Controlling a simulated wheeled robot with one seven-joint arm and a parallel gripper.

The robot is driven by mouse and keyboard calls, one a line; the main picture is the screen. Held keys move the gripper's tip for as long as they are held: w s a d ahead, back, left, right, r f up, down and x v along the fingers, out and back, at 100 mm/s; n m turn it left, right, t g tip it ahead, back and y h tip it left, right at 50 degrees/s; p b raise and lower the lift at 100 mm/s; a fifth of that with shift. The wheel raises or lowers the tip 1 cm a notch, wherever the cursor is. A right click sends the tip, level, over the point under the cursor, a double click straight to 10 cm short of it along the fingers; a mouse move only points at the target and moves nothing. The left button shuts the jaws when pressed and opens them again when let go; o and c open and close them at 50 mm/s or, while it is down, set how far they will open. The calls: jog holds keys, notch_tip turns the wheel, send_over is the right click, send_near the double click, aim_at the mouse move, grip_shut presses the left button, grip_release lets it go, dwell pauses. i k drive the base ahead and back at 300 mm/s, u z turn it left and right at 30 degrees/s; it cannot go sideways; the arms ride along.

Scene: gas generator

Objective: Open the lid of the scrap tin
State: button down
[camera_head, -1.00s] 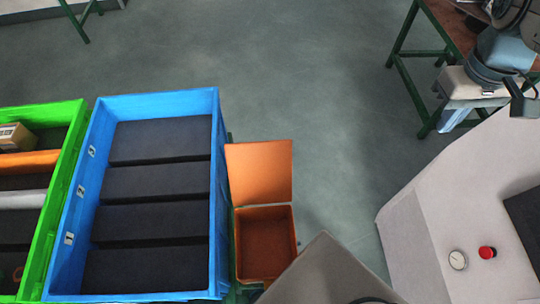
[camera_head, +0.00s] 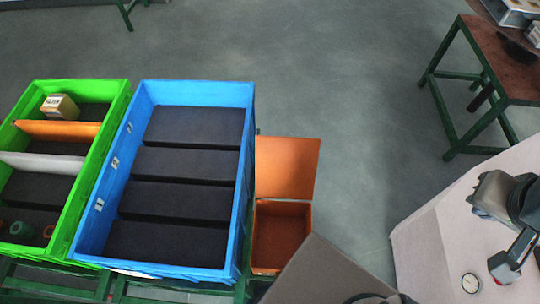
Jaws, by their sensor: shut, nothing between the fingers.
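The scrap tin (camera_head: 282,236) is an open-topped orange box just right of the blue crate. Its flat orange lid (camera_head: 287,168) stands swung back from the far edge, so the inside shows and looks empty. The tin's near right corner is cut off by a grey part of my own body. My gripper (camera_head: 489,207) is at the far right, over the pale surface and well away from the tin. It is shut and seems to hold nothing; its fingertips are hard to make out.
The blue crate (camera_head: 247,150) with dark padded slots stands left of the tin. A green crate (camera_head: 120,105) with a carton (camera_head: 61,106) and dividers is further left. A brown-topped table (camera_head: 497,60) with green legs stands at the back right. Grey floor behind the tin is clear.

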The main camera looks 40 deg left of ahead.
aim_at(286, 167)
jog(key=u, duration=1.15)
jog(key=k, duration=1.25)
jog(key=z, duration=0.5)
jog(key=i, duration=0.45)
jog(key=u, duration=0.05)
